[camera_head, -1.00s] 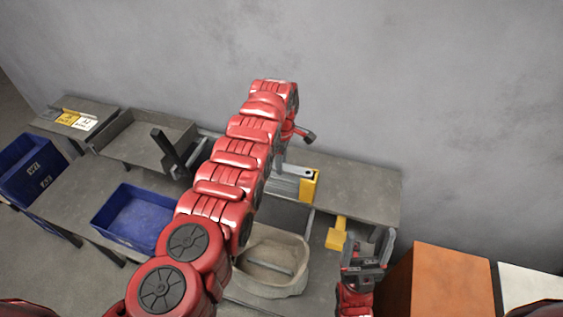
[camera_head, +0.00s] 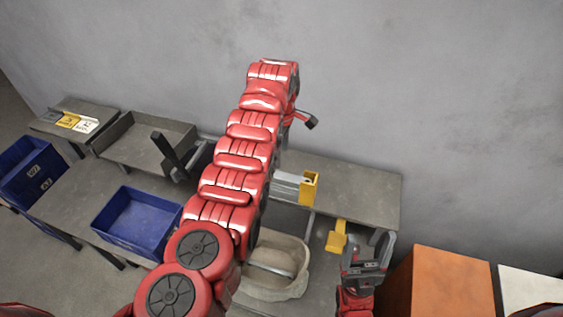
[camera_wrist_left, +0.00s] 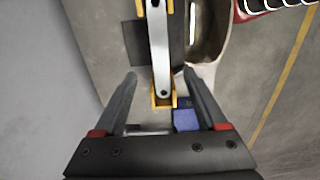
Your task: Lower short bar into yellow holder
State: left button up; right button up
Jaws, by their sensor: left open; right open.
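The short bar (camera_wrist_left: 159,55) is a flat silver strip with a hole near its end. In the left wrist view it runs lengthwise between the yellow holder's end pieces (camera_wrist_left: 164,101), its near end between the walls. In the head view the yellow holder (camera_head: 311,188) stands at the bench's back, with the grey bar (camera_head: 287,183) reaching left from it. My left gripper (camera_wrist_left: 160,73) is open, its fingers apart on either side of the bar, touching neither. In the head view my left arm hides most of that gripper. My right gripper (camera_head: 368,242) is open and empty at the bench's right.
Another yellow piece (camera_head: 337,238) stands near my right gripper. A beige bin (camera_head: 296,287) with a grey bar inside sits in front. A blue bin (camera_head: 137,219) and grey tray (camera_head: 149,143) are left. An orange box (camera_head: 452,286) stands right.

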pick_arm(q)
notch_tip(320, 180, up, 11)
jog(key=p, duration=0.4)
jog(key=shift+w, duration=0.1)
dwell(0.3)
